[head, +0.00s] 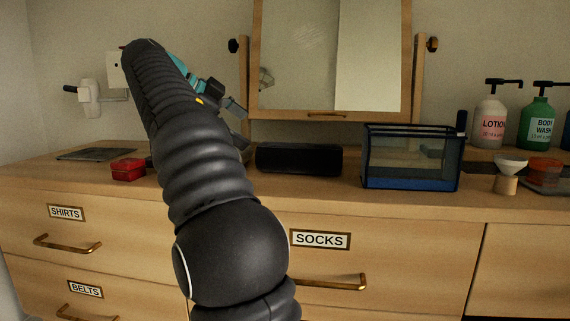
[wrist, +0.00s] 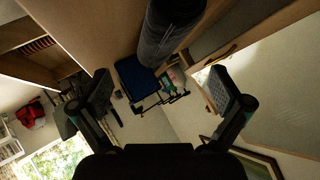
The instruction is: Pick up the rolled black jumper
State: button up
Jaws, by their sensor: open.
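The rolled black jumper (head: 298,159) lies lengthwise on the dresser top, below the mirror. In the wrist view a dark, rounded roll (wrist: 168,35), which appears to be the jumper, runs in from the top edge and is cut off there. My gripper (head: 238,122) is up to the left of the jumper and apart from it, partly hidden behind my arm. In the wrist view its two fingers (wrist: 163,88) are spread wide, with nothing held between them.
A small red box (head: 128,169) sits to the left. The mirror (head: 330,60) stands behind. Bare wood lies in front of the jumper.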

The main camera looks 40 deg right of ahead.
aim_at(287, 146)
jog(key=s+d+f+m+b, duration=0.1)
jog(key=d+f, duration=0.1)
jog(key=d, duration=0.2)
jog(key=s+d+f+m+g+b, duration=0.1)
jog(key=d+f+m+b, duration=0.1)
jog(key=d, duration=0.2)
jog(key=s+d+f+m+b, duration=0.1)
jog(key=d+f+b, duration=0.1)
jog(key=d, duration=0.2)
jog(key=shift+s+f+m+g, duration=0.1)
jog(key=shift+f+m+g, duration=0.2)
jog(key=shift+g, duration=0.1)
jog(key=c, duration=1.3)
jog(key=shift+r, duration=0.1)
jog(key=shift+r, duration=0.1)
